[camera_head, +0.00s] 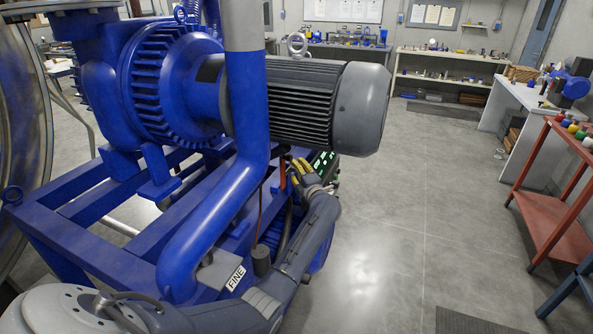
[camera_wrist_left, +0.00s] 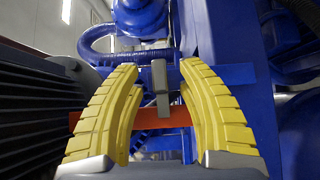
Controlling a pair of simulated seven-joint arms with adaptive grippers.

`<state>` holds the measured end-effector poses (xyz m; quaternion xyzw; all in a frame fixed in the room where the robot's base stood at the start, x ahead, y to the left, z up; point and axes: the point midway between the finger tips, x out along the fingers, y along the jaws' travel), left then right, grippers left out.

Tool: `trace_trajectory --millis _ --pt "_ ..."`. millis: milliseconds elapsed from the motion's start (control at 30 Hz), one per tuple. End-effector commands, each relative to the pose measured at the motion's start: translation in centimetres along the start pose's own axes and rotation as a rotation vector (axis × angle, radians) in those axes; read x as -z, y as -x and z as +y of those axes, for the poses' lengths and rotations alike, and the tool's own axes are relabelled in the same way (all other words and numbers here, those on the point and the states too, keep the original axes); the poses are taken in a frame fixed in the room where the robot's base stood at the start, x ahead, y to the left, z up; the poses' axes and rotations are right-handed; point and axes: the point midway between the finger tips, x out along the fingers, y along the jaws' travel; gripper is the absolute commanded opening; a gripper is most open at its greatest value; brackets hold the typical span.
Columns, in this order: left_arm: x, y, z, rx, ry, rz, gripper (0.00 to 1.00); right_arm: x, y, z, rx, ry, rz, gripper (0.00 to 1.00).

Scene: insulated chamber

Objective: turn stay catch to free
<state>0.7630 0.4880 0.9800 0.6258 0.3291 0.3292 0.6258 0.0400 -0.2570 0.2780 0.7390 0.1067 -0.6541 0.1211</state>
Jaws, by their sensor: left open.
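My left gripper (camera_head: 301,168) reaches under the grey motor, beside the blue machine frame; its yellow ribbed fingers are small here. In the left wrist view, the left gripper (camera_wrist_left: 160,72) is open, with one finger on each side of a small grey upright tab (camera_wrist_left: 160,78), which may be the stay catch. Whether a finger touches the tab is unclear. An orange-red bar (camera_wrist_left: 176,117) runs crosswise behind the fingers, near the tab's lower end. An orange part (camera_head: 282,173) also shows just left of the gripper in the head view. My right gripper is out of view.
The grey finned motor (camera_head: 318,104) overhangs the gripper. A thick blue pipe (camera_head: 238,150) and blue frame rails stand to its left, with a FINE label (camera_head: 235,278) low down. A green-lit panel (camera_head: 325,162) is close on the right.

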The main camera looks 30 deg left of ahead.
Motion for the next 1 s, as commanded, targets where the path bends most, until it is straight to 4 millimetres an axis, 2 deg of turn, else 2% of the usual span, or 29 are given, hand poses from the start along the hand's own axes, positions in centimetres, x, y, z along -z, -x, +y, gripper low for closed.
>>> trace_trajectory --millis 467,800,1000 --pt "0.04 -0.55 -0.03 0.0 0.0 0.0 0.39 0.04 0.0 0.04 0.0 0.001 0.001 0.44" --pt "0.04 -0.54 -0.03 0.0 0.0 0.0 0.0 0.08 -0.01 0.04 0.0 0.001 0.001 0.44" --pt "0.04 -0.54 -0.02 0.0 0.0 0.0 0.0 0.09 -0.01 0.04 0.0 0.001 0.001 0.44"
